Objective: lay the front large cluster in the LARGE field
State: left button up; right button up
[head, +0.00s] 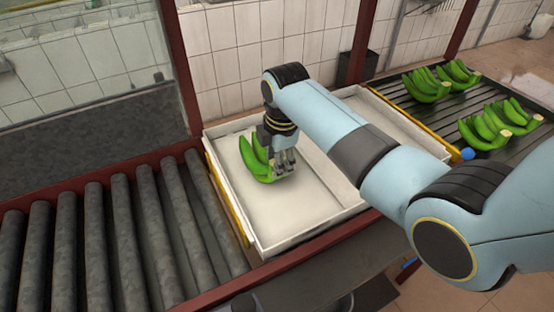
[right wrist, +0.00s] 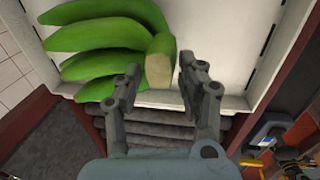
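A green banana cluster (head: 256,160) rests in the left part of a white tray (head: 300,215). My right gripper (head: 285,172) is low over the tray, at the right side of this cluster. In the right wrist view the cluster (right wrist: 110,45) has its pale cut crown (right wrist: 159,70) just ahead of and between the spread fingertips (right wrist: 160,75). The fingers are open, with a gap to either side of the crown. No field label is readable. My left gripper is out of view.
Several more clusters (head: 425,88) lie on a dark slatted surface (head: 400,95) at the right. A grey roller conveyor (head: 95,240) is at the left. Red posts (head: 180,65) rise behind the tray. The tray's front part is clear.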

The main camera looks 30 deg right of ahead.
jog(key=shift+o, duration=1.1)
jog(key=shift+s+f, duration=0.2)
jog(key=r, duration=0.4)
jog(key=s+r, duration=0.1)
jog(key=r, duration=0.7)
jog(key=shift+s, duration=0.35)
